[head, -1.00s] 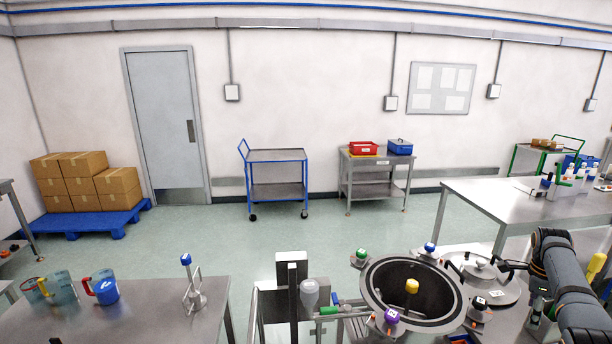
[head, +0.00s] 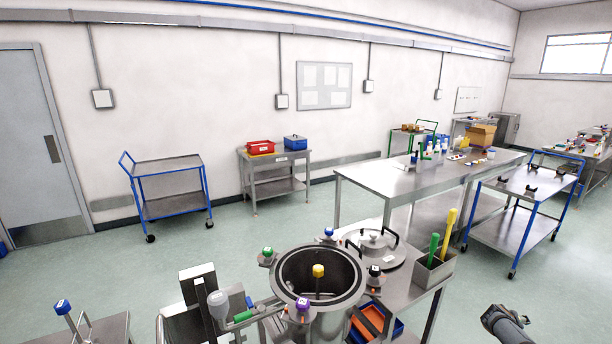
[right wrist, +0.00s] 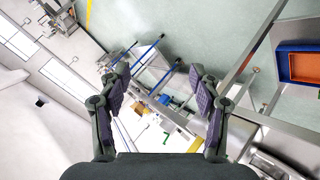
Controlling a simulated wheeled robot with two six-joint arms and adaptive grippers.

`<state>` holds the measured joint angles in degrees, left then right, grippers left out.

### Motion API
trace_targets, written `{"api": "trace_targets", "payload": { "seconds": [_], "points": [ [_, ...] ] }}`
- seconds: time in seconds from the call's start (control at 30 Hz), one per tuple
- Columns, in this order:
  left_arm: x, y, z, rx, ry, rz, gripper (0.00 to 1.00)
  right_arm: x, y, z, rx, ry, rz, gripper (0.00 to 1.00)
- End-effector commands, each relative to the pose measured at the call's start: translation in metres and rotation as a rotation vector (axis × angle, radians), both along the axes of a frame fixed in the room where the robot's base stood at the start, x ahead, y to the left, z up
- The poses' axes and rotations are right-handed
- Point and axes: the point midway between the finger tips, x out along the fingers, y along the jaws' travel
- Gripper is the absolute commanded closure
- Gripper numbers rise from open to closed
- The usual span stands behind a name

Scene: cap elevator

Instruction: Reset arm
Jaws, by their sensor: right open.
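My right arm shows in the head view at the lower right, its end (head: 508,322) over the floor, clear of the carts and tables. In the right wrist view my right gripper (right wrist: 157,78) has its two fingers spread wide, with nothing between them. The round steel vessel (head: 341,302) stands open at the bottom middle, with a yellow-topped post (head: 318,271) in its centre. Green (head: 267,252), blue (head: 328,232), black (head: 375,270) and purple (head: 302,305) knobs surround its rim. My left gripper is not in view.
A steel lid (head: 386,252) lies behind the vessel, beside a bin (head: 433,274) with green and yellow handles. An orange tray (right wrist: 302,67) shows in the right wrist view. A blue-framed cart (head: 512,238) stands at the right. Open floor lies between it and the vessel's stand.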

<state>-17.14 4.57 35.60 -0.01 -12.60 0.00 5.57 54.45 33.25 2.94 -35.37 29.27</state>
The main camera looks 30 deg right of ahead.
Motion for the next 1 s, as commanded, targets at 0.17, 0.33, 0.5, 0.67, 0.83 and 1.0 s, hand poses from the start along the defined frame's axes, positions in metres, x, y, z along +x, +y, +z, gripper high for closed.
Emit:
{"api": "trace_targets", "payload": {
  "seconds": [0.17, 0.33, 0.5, 0.67, 0.83, 1.0],
  "points": [
    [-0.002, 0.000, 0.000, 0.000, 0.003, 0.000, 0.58, -0.052, 0.004, -0.039, -0.042, 0.345, 0.398, 0.36],
    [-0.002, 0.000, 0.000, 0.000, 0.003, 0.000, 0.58, -0.094, 0.022, -0.072, -0.051, 0.584, 0.709, 0.36],
    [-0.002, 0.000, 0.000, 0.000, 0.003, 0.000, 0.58, -0.108, 0.072, -0.130, 0.051, 0.533, 0.690, 0.36],
    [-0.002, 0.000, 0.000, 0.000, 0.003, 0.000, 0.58, -0.126, 0.135, -0.189, 0.162, 0.493, 0.682, 0.36],
    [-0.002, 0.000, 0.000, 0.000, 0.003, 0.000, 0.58, -0.149, 0.240, -0.262, 0.323, 0.432, 0.672, 0.36],
    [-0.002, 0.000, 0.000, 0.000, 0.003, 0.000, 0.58, -0.168, 0.372, -0.324, 0.505, 0.362, 0.657, 0.36]
  ]
}}
